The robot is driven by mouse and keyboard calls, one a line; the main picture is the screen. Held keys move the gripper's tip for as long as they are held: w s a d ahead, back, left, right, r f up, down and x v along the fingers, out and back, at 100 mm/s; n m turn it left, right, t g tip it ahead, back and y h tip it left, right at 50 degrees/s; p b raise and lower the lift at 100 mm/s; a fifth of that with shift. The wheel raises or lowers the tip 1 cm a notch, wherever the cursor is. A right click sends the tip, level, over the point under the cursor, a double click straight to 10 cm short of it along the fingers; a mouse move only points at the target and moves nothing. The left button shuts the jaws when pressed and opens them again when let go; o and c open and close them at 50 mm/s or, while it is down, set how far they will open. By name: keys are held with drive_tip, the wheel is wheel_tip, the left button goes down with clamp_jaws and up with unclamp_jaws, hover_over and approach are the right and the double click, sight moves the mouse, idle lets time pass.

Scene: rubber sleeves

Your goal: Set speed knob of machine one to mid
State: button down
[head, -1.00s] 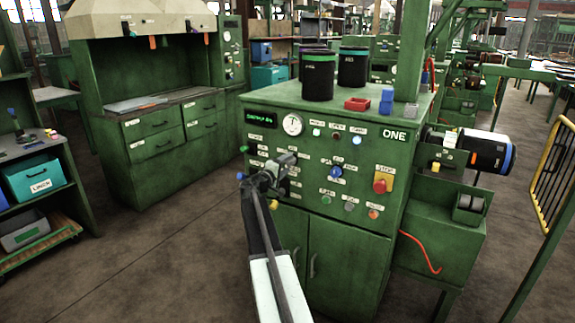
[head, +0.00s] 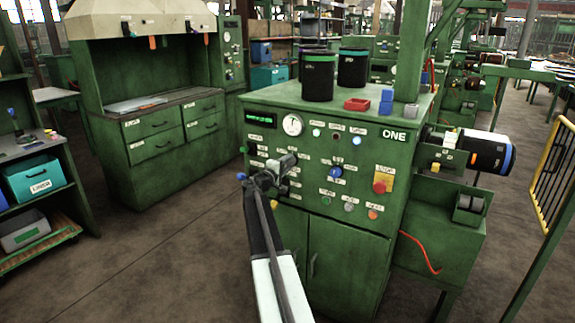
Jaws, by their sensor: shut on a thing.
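Machine one (head: 350,255) is the green cabinet marked ONE, standing in the middle of the head view. Its sloping front panel has a gauge (head: 293,125), a small display (head: 258,117), a blue knob (head: 335,172), a red stop button (head: 380,187) and several coloured buttons. My gripper (head: 284,170) is at the left half of the panel, left of the blue knob. It is shut on a part of the panel, apparently a knob, which the jaws hide. The small labels are too blurred to read, so I cannot tell which control is the speed knob or its setting.
A yellow rail (head: 553,170) is far right.

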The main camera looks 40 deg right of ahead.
drive_tip(key=n, duration=0.8)
drive_tip(key=shift+n, duration=0.4)
idle(0.4)
drive_tip(key=c, duration=0.9)
unclamp_jaws()
drive_tip(key=v, duration=0.7)
drive_tip(key=shift+s+a, duration=0.1)
drive_tip(key=shift+a, duration=0.3)
